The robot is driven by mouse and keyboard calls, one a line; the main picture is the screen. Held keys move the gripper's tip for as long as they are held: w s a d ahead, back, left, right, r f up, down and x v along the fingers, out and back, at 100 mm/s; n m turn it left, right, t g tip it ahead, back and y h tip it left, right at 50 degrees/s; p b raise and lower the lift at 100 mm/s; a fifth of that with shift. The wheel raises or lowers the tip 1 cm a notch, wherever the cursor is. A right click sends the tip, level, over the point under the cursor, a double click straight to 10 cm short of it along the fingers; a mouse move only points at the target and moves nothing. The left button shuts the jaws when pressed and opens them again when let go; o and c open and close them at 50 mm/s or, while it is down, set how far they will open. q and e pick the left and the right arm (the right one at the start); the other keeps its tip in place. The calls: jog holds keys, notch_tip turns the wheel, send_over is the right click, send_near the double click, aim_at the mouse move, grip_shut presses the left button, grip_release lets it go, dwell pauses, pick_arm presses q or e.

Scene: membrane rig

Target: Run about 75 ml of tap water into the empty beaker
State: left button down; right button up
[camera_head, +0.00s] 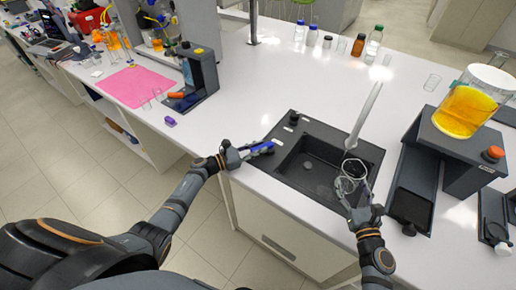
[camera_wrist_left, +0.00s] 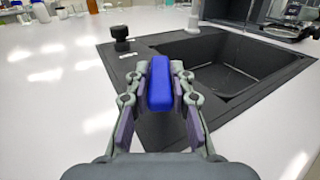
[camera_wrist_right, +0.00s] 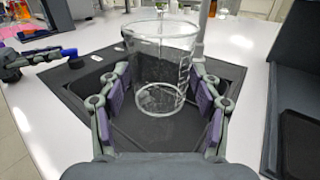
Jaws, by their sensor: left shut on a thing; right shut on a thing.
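The clear glass beaker (camera_head: 350,183) is held over the right part of the dark sink (camera_head: 309,187), below the pale tap (camera_head: 366,115). My right gripper (camera_head: 358,198) is shut on it. In the right wrist view the beaker (camera_wrist_right: 160,60) stands roughly upright between the fingers, with graduation marks on its side. My left gripper (camera_head: 246,153) is shut on a blue block-like piece (camera_wrist_left: 160,84) by the sink's left front corner. A black knob (camera_head: 294,117) stands on the sink's back left rim.
A dark stand (camera_head: 447,146) with a vessel of orange liquid (camera_head: 465,112) is right of the sink. Several bottles (camera_head: 358,45) stand at the back. A dark instrument (camera_head: 200,75) and a pink mat (camera_head: 138,86) lie left. The counter behind the sink is mostly clear.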

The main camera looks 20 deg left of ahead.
aim_at(258, 148)
pick_arm(q)
jog(key=c, duration=1.2)
grip_release()
jog(key=shift+o, duration=0.2)
notch_tip(258, 148, up, 10)
